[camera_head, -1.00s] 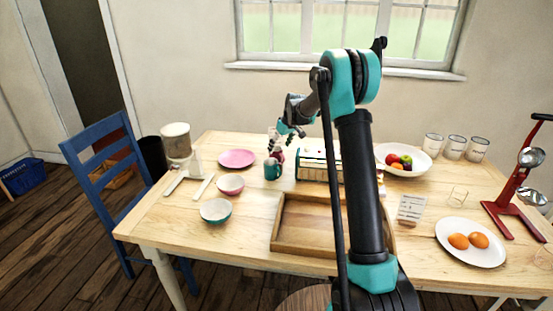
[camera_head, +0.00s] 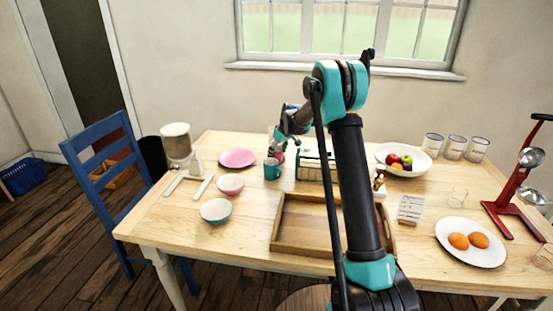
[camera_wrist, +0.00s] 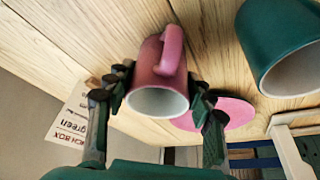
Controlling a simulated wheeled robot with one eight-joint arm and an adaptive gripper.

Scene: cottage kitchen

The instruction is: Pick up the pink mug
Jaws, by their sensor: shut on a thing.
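The pink mug (camera_wrist: 158,78) is between the two fingers of my gripper (camera_wrist: 162,92) in the wrist view, with its handle toward the top of the picture and its pale open rim facing the camera. The fingers press on both sides of it. In the head view my gripper (camera_head: 278,146) is at the back of the table, and a bit of the pink mug (camera_head: 281,157) shows behind the teal mug (camera_head: 272,171). I cannot tell whether the pink mug touches the table.
The teal mug (camera_wrist: 285,48) is close beside the pink one. A pink plate (camera_head: 238,158) lies to the left, and a green-and-white box (camera_head: 312,168) stands to the right. A wooden tray (camera_head: 300,252) and two bowls are in front. The table's front left is clear.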

